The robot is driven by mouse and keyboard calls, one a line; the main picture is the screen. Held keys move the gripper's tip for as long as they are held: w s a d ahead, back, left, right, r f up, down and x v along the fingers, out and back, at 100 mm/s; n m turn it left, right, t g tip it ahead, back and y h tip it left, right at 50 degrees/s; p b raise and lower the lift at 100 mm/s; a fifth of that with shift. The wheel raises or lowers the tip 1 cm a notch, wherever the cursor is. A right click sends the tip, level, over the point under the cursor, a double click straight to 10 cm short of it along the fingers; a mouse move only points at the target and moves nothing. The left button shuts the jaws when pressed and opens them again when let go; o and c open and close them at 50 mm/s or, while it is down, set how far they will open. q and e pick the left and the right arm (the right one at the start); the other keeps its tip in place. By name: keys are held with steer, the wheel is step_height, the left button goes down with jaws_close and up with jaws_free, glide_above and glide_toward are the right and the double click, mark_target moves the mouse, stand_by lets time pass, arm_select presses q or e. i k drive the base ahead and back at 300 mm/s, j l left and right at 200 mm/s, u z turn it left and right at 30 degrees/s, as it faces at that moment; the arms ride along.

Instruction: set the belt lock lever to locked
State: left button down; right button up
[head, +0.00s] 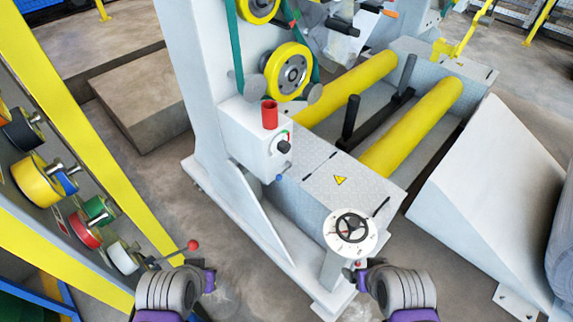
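A white box (247,142) on the machine's column carries a black knob (283,147) beside a small red and green arc, and a small blue-tipped part (278,178) below it. A thin lever with a red ball (192,244) stands out at the lower left, near the rack. I cannot tell which of these is the belt lock lever, or whether it is locked. My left gripper (209,279) is just below the red ball, apart from it. My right gripper (357,274) is below the handwheel. The finger gaps are too small to read.
A black handwheel (351,227) on a white post stands in front of my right gripper. A yellow-framed rack with coloured rolls (36,180) is at left, a grey wedge (500,190) at right. Floor shows between rack and machine.

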mark_target(288, 165)
steer(key=l+z, duration=0.1)
steer(key=l, duration=0.7)
steer(key=i+l, duration=0.1)
steer(key=l, duration=0.65)
steer(key=z, duration=0.05)
